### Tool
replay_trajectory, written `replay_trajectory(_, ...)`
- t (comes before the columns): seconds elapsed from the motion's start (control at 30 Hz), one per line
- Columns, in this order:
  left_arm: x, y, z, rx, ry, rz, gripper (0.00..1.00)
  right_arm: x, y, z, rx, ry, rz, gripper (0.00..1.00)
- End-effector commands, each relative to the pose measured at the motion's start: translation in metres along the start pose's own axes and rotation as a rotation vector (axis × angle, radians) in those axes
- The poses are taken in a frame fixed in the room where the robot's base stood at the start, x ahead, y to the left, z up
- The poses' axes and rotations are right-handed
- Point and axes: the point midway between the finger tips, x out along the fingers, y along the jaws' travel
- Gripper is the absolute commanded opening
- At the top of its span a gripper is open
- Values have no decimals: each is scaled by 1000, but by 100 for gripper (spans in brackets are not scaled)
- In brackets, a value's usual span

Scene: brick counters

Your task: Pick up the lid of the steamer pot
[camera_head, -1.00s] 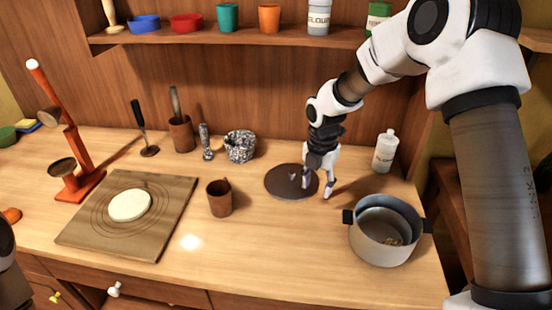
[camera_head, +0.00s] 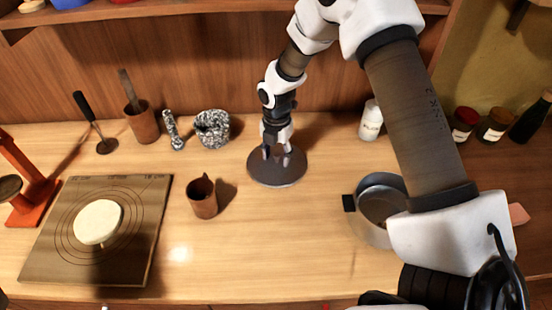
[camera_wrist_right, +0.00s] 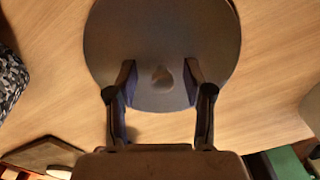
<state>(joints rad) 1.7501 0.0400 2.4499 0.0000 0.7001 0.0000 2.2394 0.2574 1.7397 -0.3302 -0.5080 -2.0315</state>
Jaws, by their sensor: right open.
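The dark round lid (camera_head: 262,180) lies flat on the wooden counter, away from the pot. It fills much of the right wrist view (camera_wrist_right: 125,35), with a small knob (camera_wrist_right: 162,78) at its middle. My right gripper (camera_head: 277,157) is over the lid, pointing down. In the right wrist view its open fingers (camera_wrist_right: 160,80) stand on either side of the knob, with gaps to it. The grey steamer pot (camera_head: 368,228) stands to the right, partly hidden by my right arm. My left gripper is not in view.
A brown cup (camera_head: 203,200) stands left of the lid. A speckled mortar (camera_head: 212,130) is behind it, and a white bottle (camera_head: 371,121) is behind to the right. A board with a pale disc (camera_head: 55,255) lies at the left. The front middle counter is clear.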

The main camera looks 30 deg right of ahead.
Motion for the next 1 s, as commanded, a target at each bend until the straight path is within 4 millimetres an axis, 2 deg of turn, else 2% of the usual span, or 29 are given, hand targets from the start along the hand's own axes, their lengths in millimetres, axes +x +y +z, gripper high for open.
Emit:
replay_trajectory(0.17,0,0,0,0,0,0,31,1,0,0,0,-1,1,51)
replay_trajectory(0.2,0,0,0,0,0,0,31,1,0,0,0,-1,1,44)
replay_trajectory(0.27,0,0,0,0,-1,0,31,1,0,0,0,-1,1,23)
replay_trajectory(0.3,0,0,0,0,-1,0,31,1,0,0,0,-1,1,9)
replay_trajectory(0.33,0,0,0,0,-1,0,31,1,0,0,0,-1,1,0)
replay_trajectory(0.77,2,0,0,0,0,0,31,-1,0,0,0,-1,1,0)
replay_trajectory(1.0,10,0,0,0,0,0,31,-25,1,1,0,-3,4,0)
